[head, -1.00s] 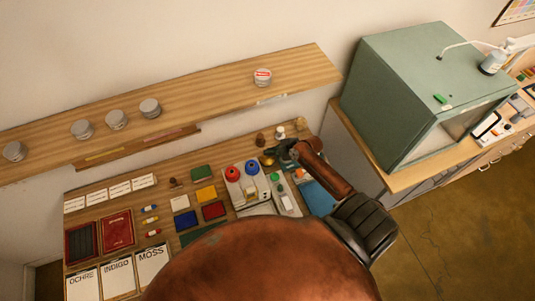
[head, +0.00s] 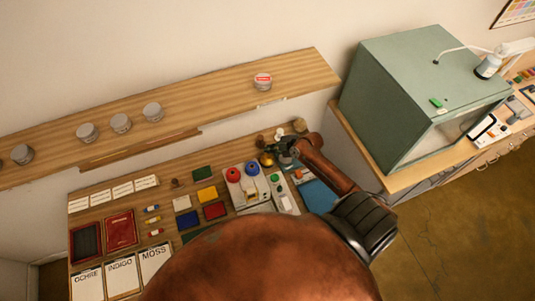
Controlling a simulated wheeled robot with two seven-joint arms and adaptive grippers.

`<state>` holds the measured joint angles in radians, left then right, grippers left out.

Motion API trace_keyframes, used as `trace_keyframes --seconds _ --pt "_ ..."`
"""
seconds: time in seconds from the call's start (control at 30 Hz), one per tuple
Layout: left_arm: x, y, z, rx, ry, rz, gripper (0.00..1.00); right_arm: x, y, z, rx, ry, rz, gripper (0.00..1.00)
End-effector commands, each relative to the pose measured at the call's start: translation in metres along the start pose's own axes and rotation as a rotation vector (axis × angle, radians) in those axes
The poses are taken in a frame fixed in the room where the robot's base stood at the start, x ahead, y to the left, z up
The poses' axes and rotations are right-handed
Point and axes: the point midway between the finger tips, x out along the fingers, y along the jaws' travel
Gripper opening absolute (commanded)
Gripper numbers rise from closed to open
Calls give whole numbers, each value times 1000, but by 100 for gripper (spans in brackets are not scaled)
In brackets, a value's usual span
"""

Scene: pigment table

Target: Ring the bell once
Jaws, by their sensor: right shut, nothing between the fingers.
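A small brass-coloured bell (head: 265,161) stands on the table towards its back right, just left of my right gripper. My right gripper (head: 280,153) is shut and empty, with its fingertips close beside the bell. Whether they touch it I cannot tell at this size. My right arm comes in from below and hides part of the table's front. My left gripper is not in view.
A device with a red and a blue knob (head: 251,171) sits just in front of the bell. Small containers (head: 279,134) stand behind the gripper. A wooden shelf (head: 210,105) overhangs the back. A green cabinet (head: 405,100) stands at right.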

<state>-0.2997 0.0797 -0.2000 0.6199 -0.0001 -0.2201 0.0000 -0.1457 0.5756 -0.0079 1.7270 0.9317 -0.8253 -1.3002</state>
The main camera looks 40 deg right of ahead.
Motion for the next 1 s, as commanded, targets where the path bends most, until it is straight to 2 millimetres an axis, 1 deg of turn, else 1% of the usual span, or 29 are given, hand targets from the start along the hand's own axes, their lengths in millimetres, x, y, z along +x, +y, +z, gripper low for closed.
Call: trace_keyframes --seconds 0.03,0.2,0.3,1.0 --pt "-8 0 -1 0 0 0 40 -6 4 -4 -1 0 -1 0" --pt "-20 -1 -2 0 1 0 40 -18 13 -13 -1 0 0 0" --pt "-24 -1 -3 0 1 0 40 -21 15 -16 -1 0 0 0" --pt "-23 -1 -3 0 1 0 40 -20 15 -15 1 0 0 0"
